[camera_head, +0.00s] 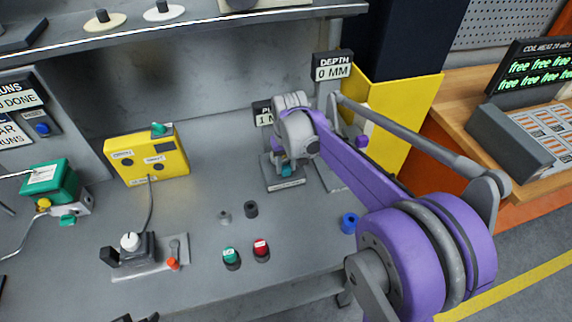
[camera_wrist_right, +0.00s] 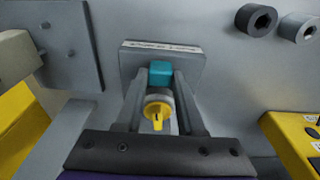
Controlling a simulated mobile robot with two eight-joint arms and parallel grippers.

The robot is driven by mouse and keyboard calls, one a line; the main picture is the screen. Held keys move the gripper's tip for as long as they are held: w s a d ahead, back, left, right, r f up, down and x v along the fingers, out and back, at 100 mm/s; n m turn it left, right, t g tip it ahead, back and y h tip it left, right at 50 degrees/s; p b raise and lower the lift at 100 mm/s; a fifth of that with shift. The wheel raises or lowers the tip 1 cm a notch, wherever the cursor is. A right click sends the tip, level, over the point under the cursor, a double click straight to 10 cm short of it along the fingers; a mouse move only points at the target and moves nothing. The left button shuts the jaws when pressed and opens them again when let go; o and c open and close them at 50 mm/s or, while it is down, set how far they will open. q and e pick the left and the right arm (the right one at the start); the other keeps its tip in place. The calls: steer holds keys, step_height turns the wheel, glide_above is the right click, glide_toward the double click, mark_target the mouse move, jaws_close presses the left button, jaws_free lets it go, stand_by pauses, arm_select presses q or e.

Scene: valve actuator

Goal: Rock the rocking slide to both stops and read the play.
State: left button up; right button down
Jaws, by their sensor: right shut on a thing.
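The rocking slide (camera_wrist_right: 160,74) shows in the right wrist view as a teal block at a pale labelled plate. In front of it is a grey round part with a yellow pointer tip (camera_wrist_right: 157,116). My right gripper (camera_wrist_right: 160,97) is shut, with its two grey fingers on either side of these parts. In the head view, the right gripper (camera_head: 285,165) reaches down to the slide's stand (camera_head: 284,183), and a bit of teal shows there. A play sign (camera_head: 264,113) stands behind, mostly hidden by my wrist; only part of its reading shows. My left gripper is not seen.
A depth sign (camera_head: 332,68) reads 0 MM behind my right arm. A yellow box (camera_head: 146,157), a knob unit (camera_head: 131,243), and green and red buttons (camera_head: 261,247) are on the grey bench. A yellow panel (camera_head: 400,105) stands right of the arm.

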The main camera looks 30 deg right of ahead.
steer(key=shift+w+a, duration=0.1)
steer(key=shift+a, duration=0.1)
stand_by(0.6)
steer(key=shift+c, duration=2.2)
jaws_free()
steer(key=shift+r, duration=0.1)
step_height(320, 180, up, 10)
steer(key=s, duration=0.1)
steer(key=shift+s+a+r+p, duration=0.15)
steer(key=shift+s+r+p, duration=0.05)
steer(key=shift+r+p, duration=0.1)
steer(key=shift+f, duration=0.1)
